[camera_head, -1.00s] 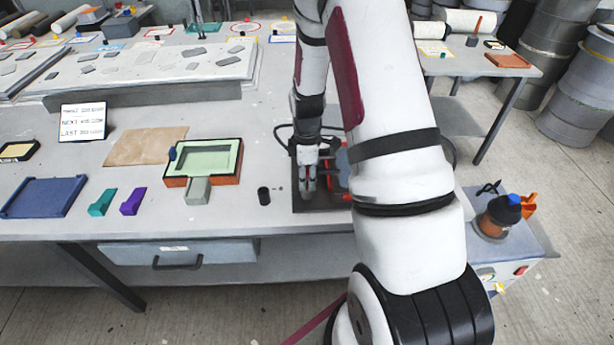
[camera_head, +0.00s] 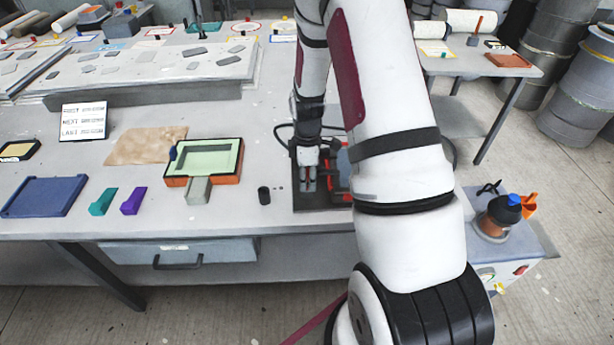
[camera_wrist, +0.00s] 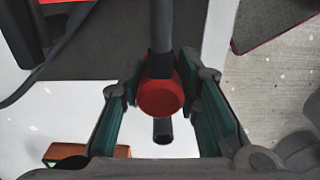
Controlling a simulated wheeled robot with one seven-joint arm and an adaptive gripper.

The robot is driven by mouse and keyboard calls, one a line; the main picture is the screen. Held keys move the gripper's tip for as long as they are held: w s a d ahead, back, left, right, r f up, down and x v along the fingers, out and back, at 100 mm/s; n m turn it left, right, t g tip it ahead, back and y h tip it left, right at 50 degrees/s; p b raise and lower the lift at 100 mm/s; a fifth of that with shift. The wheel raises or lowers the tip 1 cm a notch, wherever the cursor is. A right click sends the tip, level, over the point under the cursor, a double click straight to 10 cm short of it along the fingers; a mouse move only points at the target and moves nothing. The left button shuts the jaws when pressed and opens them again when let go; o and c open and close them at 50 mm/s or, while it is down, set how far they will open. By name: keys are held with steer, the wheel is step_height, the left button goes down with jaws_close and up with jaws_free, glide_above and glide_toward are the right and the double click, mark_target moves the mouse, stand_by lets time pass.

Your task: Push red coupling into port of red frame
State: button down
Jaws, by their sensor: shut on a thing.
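The red coupling (camera_wrist: 160,98) sits between the two green-padded fingers of my gripper (camera_wrist: 158,88) in the wrist view, with a dark stem or hose (camera_wrist: 161,28) running up from it. My gripper is shut on it. In the head view my gripper (camera_head: 308,180) points down over a dark base plate (camera_head: 310,202). The red frame (camera_head: 328,172) shows only in part beside my gripper on the right, mostly hidden by my arm. A red edge (camera_wrist: 65,1) also shows at the upper left of the wrist view. The port cannot be made out.
An orange mould with green inside (camera_head: 203,160), teal (camera_head: 103,201) and purple (camera_head: 133,200) pieces and a blue tray (camera_head: 43,197) lie further left. A bottle (camera_head: 505,212) stands on a cart at right.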

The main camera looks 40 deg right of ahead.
steer(key=shift+f, duration=0.3)
steer(key=c, duration=1.1)
jaws_free()
step_height(320, 180, up, 12)
steer(key=shift+f, duration=0.25)
steer(key=shift+r, duration=0.2)
